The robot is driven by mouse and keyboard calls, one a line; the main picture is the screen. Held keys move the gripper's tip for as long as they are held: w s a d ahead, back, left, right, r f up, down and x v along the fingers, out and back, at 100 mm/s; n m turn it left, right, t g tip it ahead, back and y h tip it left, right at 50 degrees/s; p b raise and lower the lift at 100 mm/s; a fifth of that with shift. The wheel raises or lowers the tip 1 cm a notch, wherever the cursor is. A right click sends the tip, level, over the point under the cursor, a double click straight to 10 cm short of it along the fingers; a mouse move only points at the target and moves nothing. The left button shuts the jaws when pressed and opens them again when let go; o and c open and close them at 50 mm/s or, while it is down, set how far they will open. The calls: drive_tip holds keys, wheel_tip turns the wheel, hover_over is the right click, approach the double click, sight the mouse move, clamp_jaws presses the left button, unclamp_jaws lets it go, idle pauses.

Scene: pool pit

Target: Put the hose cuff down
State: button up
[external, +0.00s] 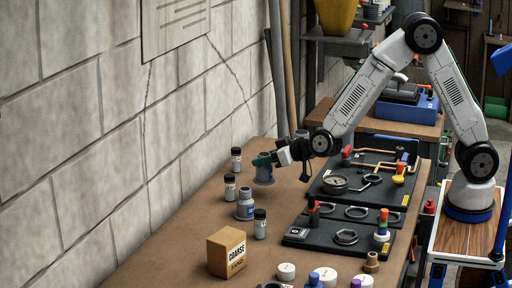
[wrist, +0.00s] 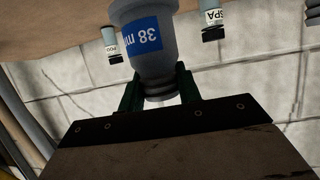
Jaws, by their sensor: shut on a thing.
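The hose cuff (wrist: 152,42) is grey with a blue label reading 38 mm, which appears upside down in the wrist view. In the external view the cuff (external: 264,175) hangs upright below my fingers, over the wall side of the brown bench (external: 185,240). My gripper (wrist: 158,90) is shut on the cuff's narrower neck, with one dark green finger on each side. It also shows in the external view (external: 264,160). The cuff's lower end is cut off in the wrist view, so I cannot tell whether it touches the bench.
Black fixture trays (external: 325,238) lie to the right. The block wall (external: 150,150) is close on the left.

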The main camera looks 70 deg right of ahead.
drive_tip(key=shift+f, duration=1.95)
drive_tip(key=shift+f, duration=0.15)
drive_tip(key=o, duration=1)
drive_tip(key=shift+s+r, duration=0.2)
drive_tip(key=shift+r, duration=0.05)
drive_tip(key=s+d+r+n+g+y, duration=0.1)
drive_tip(key=s+r+g+y, duration=0.1)
drive_tip(key=s+r, duration=0.6)
drive_tip(key=s+d+r+g+y, duration=0.1)
drive_tip(key=s+r+g, duration=0.2)
drive_tip(key=s, duration=0.9)
drive_tip(key=s+d+r+g, duration=0.1)
drive_tip(key=s+d+g, duration=0.1)
drive_tip(key=s, duration=0.6)
drive_tip(key=s+d+r+g+h, duration=0.1)
drive_tip(key=s+d+r+g, duration=0.1)
drive_tip(key=s+d, duration=0.3)
drive_tip(key=s+d+r+g+h, duration=0.1)
drive_tip(key=s+d+r+g, duration=0.1)
drive_tip(key=s, duration=1.1)
drive_tip(key=shift+d+g, duration=0.6)
drive_tip(key=shift+d, duration=0.55)
